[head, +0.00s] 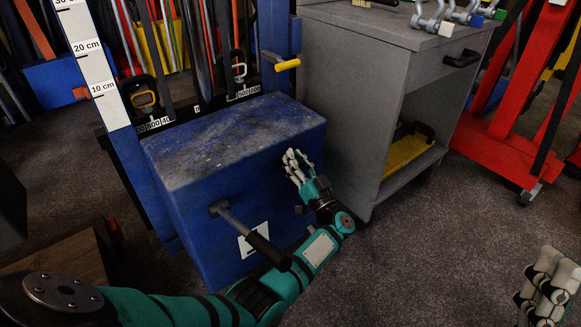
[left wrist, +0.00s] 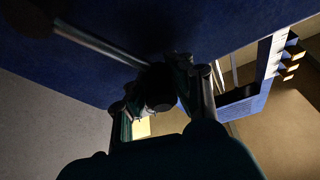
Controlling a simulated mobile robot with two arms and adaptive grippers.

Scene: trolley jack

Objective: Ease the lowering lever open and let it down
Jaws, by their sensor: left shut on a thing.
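My left gripper (head: 298,166) is at the right part of the blue jack body's (head: 205,222) front face, beside the lever with a black grip (head: 268,250), not on that grip. In the left wrist view, the left fingers (left wrist: 158,92) are shut around a dark round end, apparently the lowering lever (left wrist: 157,84). In the head view the fingers hide this piece. A grey rod (left wrist: 100,48) runs past its upper left, along the blue surface. My right gripper (head: 548,288) is at the lower right edge, partly cut off and empty-looking; its opening is unclear.
A grey cabinet (head: 345,80) with a yellow item (head: 405,150) on its low shelf stands close right of the blue body. A red stand (head: 520,100) is farther right. A white scale (head: 88,60) rises at left. A yellow handle (head: 287,65) sticks out above. Carpet in front is clear.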

